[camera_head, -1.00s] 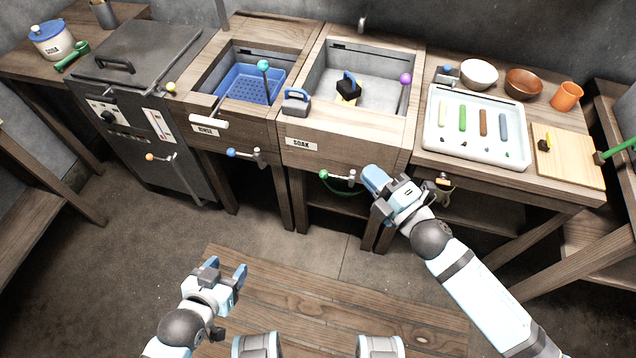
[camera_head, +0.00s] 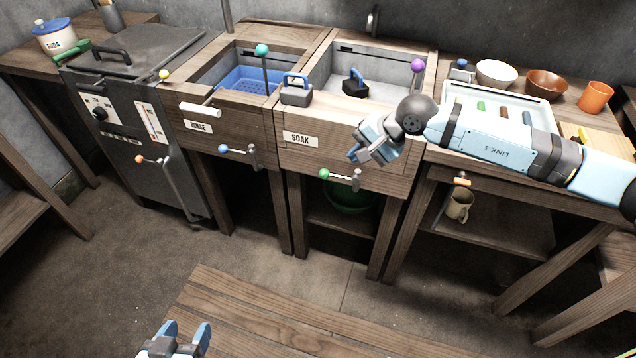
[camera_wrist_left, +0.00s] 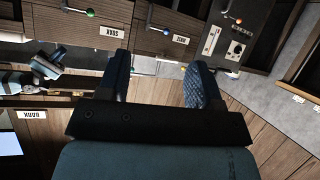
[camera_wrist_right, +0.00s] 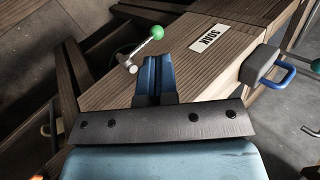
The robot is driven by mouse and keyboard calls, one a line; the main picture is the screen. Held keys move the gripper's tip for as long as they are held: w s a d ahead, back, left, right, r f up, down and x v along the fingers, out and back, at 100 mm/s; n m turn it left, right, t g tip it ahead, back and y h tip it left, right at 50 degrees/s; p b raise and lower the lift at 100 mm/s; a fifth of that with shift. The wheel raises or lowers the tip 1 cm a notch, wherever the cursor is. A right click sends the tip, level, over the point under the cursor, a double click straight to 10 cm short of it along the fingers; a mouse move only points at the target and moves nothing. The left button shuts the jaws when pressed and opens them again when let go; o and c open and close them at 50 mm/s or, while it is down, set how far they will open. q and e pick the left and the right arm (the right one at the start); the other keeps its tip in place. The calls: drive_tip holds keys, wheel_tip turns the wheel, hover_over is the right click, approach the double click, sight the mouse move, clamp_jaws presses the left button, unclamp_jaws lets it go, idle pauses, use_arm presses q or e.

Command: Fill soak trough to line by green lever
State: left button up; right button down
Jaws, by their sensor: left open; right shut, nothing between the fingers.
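The soak trough (camera_head: 301,155) is a wooden-fronted basin with a SOAK label (camera_head: 301,139) and a grey inside. The green lever (camera_head: 338,175) sticks out low on its front, with a green ball at its left end; it also shows in the right wrist view (camera_wrist_right: 156,33). My right gripper (camera_head: 355,155) is shut and empty, in front of the trough just above and right of the lever, apart from it. In the right wrist view its fingertips (camera_wrist_right: 155,62) point toward the green ball. My left gripper (camera_head: 187,335) is open and empty at the bottom of the head view. No fill line can be made out.
The rinse basin (camera_head: 198,127) with its blue-ball lever (camera_head: 240,150) stands left of the soak trough. A purple-ball lever (camera_head: 417,66) rises at the trough's right. A green bowl (camera_head: 350,195) and a mug (camera_head: 459,205) sit on shelves below. My right arm covers part of the white tray.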

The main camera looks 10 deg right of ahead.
use_arm(q)
drive_tip(key=shift+s+a+f, duration=0.2)
drive_tip(key=shift+s+f, duration=0.1)
drive_tip(key=shift+f, duration=0.05)
use_arm(e)
drive_tip(key=shift+w+d+n+t+h, duration=0.15)
drive_tip(key=shift+w+d+n+h, duration=0.25)
drive_tip(key=shift+d, duration=0.25)
drive_tip(key=shift+w+d+n+t+h, duration=0.15)
drive_tip(key=shift+w+d+n+h, duration=0.2)
drive_tip(key=shift+w+d, duration=0.2)
drive_tip(key=shift+f, duration=0.1)
drive_tip(key=b, duration=0.2)
approach(327, 172)
wheel_tip(327, 172, down, 2)
drive_tip(key=x, duration=0.4)
drive_tip(key=b+x, duration=0.1)
drive_tip(key=x, duration=0.1)
drive_tip(key=shift+w+a+r, duration=0.25)
drive_tip(key=shift+w+r, duration=0.05)
use_arm(q)
drive_tip(key=r, duration=0.1)
drive_tip(key=w+d+r+t, duration=0.1)
drive_tip(key=r+t+h, duration=0.1)
drive_tip(key=shift+w+d, duration=0.3)
drive_tip(key=shift+d, duration=0.05)
drive_tip(key=shift+f, duration=0.15)
